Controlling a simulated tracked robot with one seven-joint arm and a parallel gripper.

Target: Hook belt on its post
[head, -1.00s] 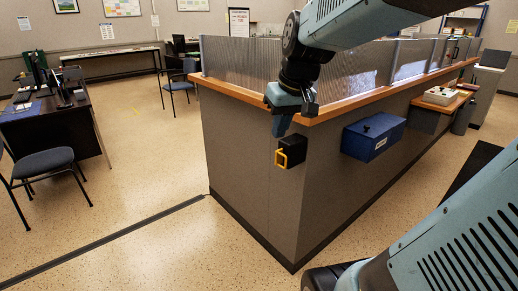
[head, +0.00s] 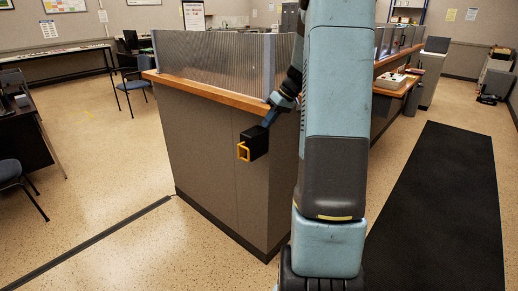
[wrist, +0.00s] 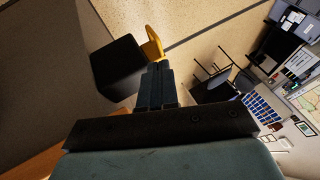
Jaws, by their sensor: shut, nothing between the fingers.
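A black belt housing (head: 256,141) is fixed to the counter's side panel below the wooden ledge. A yellow clip (head: 243,151) sits at its front left, and no length of belt shows drawn out. In the wrist view the black housing (wrist: 117,68) and yellow clip (wrist: 152,44) lie just beyond the fingertips. My gripper (head: 268,120) is just above the housing, shut and empty. Its closed fingers show in the wrist view (wrist: 157,80), pointing toward the clip. I cannot tell whether they touch the housing. I see no post that I can identify.
The counter (head: 215,145) with its wooden ledge (head: 210,91) and ribbed screen (head: 210,57) stands beside the gripper. My arm hides part of the counter's long side. A dark mat (head: 440,210) lies at right. Open floor (head: 100,170) is at left, with a chair (head: 18,178).

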